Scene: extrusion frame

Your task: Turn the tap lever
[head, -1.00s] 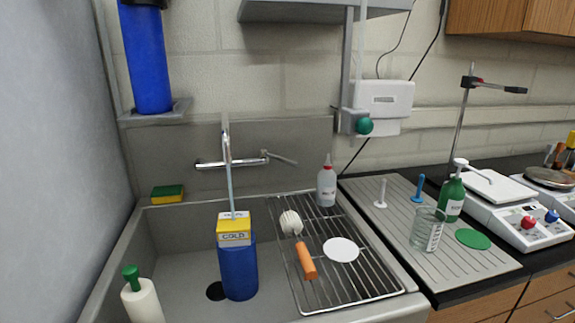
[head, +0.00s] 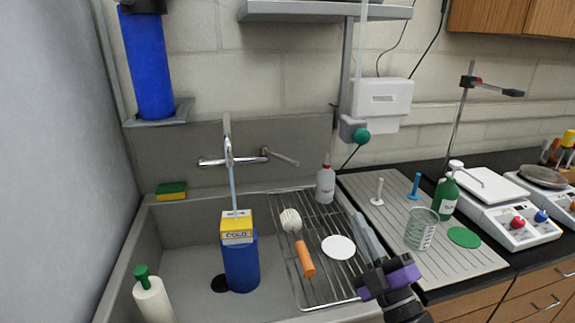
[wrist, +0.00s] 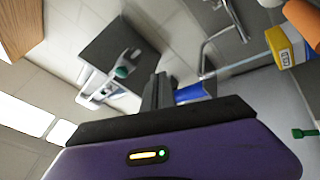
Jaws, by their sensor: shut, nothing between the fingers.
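A chrome tap (head: 228,150) is fixed to the grey back panel above the sink. Its lever (head: 284,159) sticks out to the right of the body, slanting down. A thin pale stream, which looks like water, runs from the spout to a yellow box marked COLD on a blue cylinder. My gripper (head: 361,218) is at the lower right of the head view, over the drying-rack edge, fingers pointing up and to the left. It is shut and empty, well apart from the lever. In the wrist view the dark fingers (wrist: 158,90) show, with the tap (wrist: 236,20) at the upper right.
The sink holds the blue cylinder (head: 241,265) under the yellow box (head: 237,228). A wire rack (head: 318,285) carries an orange-handled brush (head: 304,258) and a white disc (head: 338,247). A squeeze bottle (head: 326,185) stands below and right of the lever. A green knob (head: 361,136) hangs higher up.

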